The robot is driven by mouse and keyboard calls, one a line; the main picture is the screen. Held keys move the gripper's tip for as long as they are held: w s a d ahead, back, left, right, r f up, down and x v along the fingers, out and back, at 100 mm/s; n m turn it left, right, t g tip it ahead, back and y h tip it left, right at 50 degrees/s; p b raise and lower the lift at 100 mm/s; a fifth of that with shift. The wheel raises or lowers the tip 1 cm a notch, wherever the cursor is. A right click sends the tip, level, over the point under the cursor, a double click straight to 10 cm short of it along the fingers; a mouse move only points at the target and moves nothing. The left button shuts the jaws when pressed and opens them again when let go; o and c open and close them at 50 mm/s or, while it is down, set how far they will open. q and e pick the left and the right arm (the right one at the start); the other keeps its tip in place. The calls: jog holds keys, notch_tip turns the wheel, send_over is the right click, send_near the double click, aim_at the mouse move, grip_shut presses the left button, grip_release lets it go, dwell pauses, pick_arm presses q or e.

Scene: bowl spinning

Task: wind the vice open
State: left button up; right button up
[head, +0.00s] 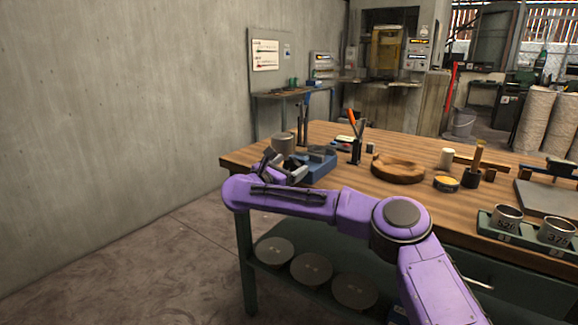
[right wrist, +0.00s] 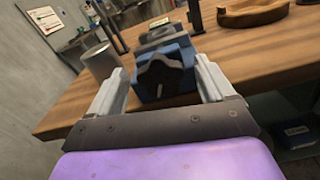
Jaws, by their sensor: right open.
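The blue vice (head: 318,163) sits at the left corner of the wooden workbench (head: 335,135). It also shows in the right wrist view (right wrist: 165,62), straight ahead, with grey jaws on top. My right gripper (head: 272,162) is at the bench's left edge, at the near side of the vice. In the right wrist view my right gripper (right wrist: 158,85) is open, its two pale fingers on either side of the vice's front end. I cannot tell whether they touch it. My left gripper is not in view.
A tool holder (head: 355,148), a wooden bowl (head: 398,168), a yellow-topped tin (head: 446,183) and a tray with two cups (head: 525,238) stand further right. Grey discs (head: 311,268) lie on the lower shelf. The floor at left is clear.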

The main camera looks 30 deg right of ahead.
jog(key=shift+w+d, duration=0.1)
jog(key=shift+d, duration=0.05)
jog(key=c, duration=1.1)
jog(key=shift+o, duration=0.2)
